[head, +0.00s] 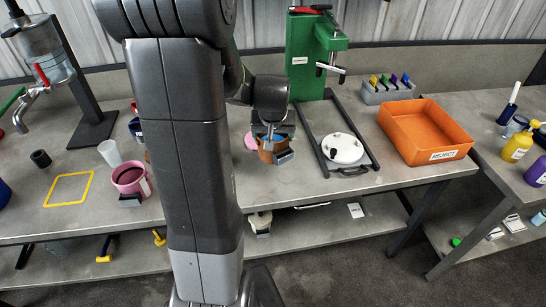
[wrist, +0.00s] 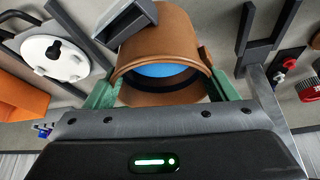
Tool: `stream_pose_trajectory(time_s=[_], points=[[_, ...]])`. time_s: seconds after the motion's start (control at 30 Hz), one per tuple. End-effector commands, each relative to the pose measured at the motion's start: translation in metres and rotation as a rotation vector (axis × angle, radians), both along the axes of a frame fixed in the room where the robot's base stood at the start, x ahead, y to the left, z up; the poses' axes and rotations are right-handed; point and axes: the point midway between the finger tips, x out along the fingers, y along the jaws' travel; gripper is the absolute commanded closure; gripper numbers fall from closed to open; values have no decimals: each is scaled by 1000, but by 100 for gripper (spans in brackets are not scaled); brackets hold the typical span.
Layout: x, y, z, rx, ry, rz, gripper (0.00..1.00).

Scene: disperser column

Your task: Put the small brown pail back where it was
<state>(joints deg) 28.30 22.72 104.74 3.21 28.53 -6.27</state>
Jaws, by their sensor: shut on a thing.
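The small brown pail (head: 266,155) is in my gripper (head: 272,137), over the bench to the left of the black rail frame. In the wrist view the brown pail (wrist: 158,38) sits between the two green fingers of my gripper (wrist: 160,88), which are shut on it. Its mouth faces the wrist camera and blue contents (wrist: 160,70) show inside. A dark block-like handle (wrist: 128,22) is on its side. I cannot tell whether its base touches the bench. A yellow square outline (head: 48,205) is marked on the bench at the left.
A pink pail (head: 128,177) with dark contents stands right of the yellow outline, near a white cup (head: 110,153). A green press (head: 305,60) stands behind the rail frame (head: 372,157), which holds a white lid (head: 342,148). An orange REJECT bin (head: 425,130) is at right.

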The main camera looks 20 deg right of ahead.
Motion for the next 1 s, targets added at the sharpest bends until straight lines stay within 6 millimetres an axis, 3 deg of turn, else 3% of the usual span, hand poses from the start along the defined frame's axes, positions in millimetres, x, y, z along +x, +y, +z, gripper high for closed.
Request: stream_pose_trajectory(time_s=[0.1,0.6,1.0], points=[[0,0,-22,2,5,0,77],[0,0,-75,0,1,0,77],[1,0,-82,0,-1,0,77]])
